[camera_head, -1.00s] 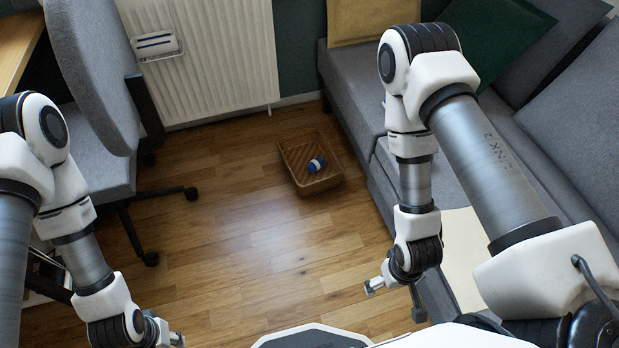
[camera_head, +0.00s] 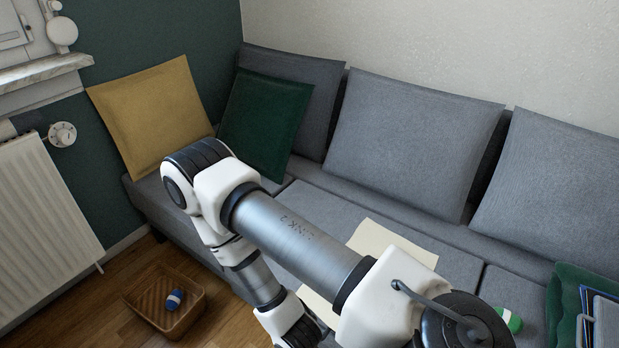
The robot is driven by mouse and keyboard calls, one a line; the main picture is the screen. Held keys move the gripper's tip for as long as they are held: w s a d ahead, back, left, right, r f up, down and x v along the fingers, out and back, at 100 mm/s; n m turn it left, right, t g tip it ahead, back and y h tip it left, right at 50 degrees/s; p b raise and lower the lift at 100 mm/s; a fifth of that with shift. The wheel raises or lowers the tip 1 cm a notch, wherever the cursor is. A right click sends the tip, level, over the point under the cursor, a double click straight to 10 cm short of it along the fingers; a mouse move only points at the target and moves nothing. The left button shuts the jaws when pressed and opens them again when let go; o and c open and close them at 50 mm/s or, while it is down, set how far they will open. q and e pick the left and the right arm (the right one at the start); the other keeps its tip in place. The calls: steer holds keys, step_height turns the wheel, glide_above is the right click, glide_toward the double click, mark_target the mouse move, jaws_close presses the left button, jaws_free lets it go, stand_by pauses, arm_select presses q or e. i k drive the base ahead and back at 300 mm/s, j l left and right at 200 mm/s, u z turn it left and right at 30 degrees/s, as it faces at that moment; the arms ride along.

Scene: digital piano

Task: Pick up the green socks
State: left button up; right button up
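A green item with a white band (camera_head: 512,320), which looks like the rolled green socks, lies on the grey sofa seat at the lower right. My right arm's thick base link hides part of it. My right arm crosses the middle of the view, and its wrist runs off the bottom edge, so the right gripper is out of view. My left arm and gripper are not in view.
A wicker basket (camera_head: 139,297) on the floor holds a blue and white roll (camera_head: 174,300). The sofa (camera_head: 440,262) bears grey, yellow and green cushions and a cream cloth (camera_head: 390,240). A green container (camera_head: 570,285) with books stands at the right.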

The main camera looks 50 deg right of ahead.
mark_target(516, 324)
steer(key=z, duration=3.25)
